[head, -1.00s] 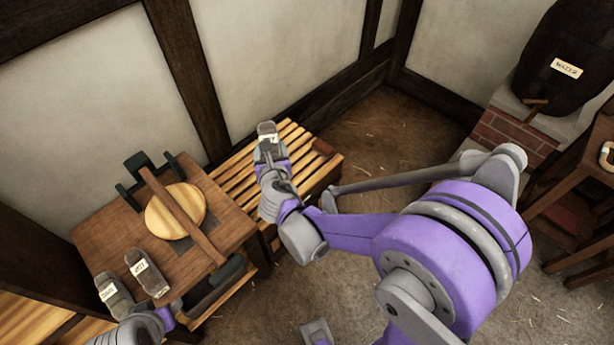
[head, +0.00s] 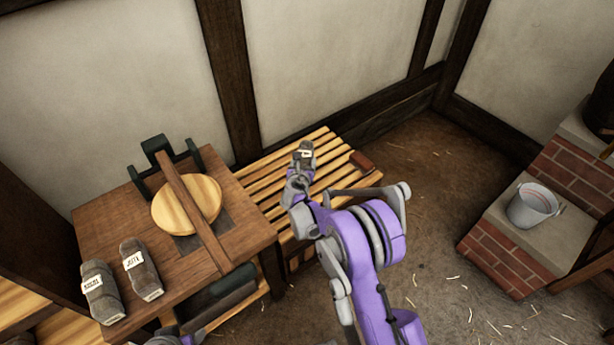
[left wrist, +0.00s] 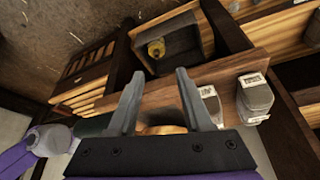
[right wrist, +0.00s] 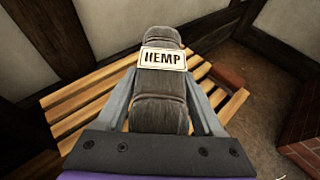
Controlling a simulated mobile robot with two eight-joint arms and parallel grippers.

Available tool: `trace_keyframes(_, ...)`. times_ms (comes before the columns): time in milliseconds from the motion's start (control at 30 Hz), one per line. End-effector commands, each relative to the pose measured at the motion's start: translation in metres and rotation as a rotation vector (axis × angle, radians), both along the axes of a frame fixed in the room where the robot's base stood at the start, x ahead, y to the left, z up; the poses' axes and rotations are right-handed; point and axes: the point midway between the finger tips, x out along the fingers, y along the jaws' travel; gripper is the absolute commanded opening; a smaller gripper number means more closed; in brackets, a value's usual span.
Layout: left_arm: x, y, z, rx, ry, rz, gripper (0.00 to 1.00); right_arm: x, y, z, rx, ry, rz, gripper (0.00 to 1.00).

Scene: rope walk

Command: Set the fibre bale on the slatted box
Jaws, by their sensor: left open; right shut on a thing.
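A grey-brown fibre bale (head: 304,153) labelled HEMP is held in my right gripper (head: 300,168). In the right wrist view the bale (right wrist: 160,100) sits between both fingers, its label facing the camera. The slatted box (head: 345,187) of light wood stands against the wall, right of the table. The bale is over its slats in the head view; whether it touches them I cannot tell. The left wrist view shows my left gripper (left wrist: 155,95) open with nothing between its fingers, near the table; in the head view only part of that arm shows at the bottom edge.
The wooden table (head: 105,215) bears a round wooden disc (head: 190,210) under a bar and two other labelled bales, one (head: 141,270) marked JUTE. A red-brown block (head: 361,161) lies at the slatted box's right end. A metal bucket (head: 533,205) stands on brick steps at right.

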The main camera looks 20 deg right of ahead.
Motion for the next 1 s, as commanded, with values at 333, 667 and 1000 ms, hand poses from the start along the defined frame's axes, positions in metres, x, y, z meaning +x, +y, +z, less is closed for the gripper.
trace_keyframes(333, 0.0, 0.0, -0.004, 0.0, 0.001, 0.0, 0.5, 0.016, -0.01, -0.059, -0.001, 0.0, -0.02, 0.05)
trace_keyframes(667, 0.001, 0.0, -0.014, 0.0, 0.005, 0.0, 0.5, 0.016, -0.01, -0.102, 0.0, 0.0, -0.019, 0.05)
trace_keyframes(1000, 0.002, 0.0, -0.022, 0.0, 0.007, 0.0, 0.5, 0.016, -0.009, -0.139, -0.001, 0.001, -0.019, 0.05)
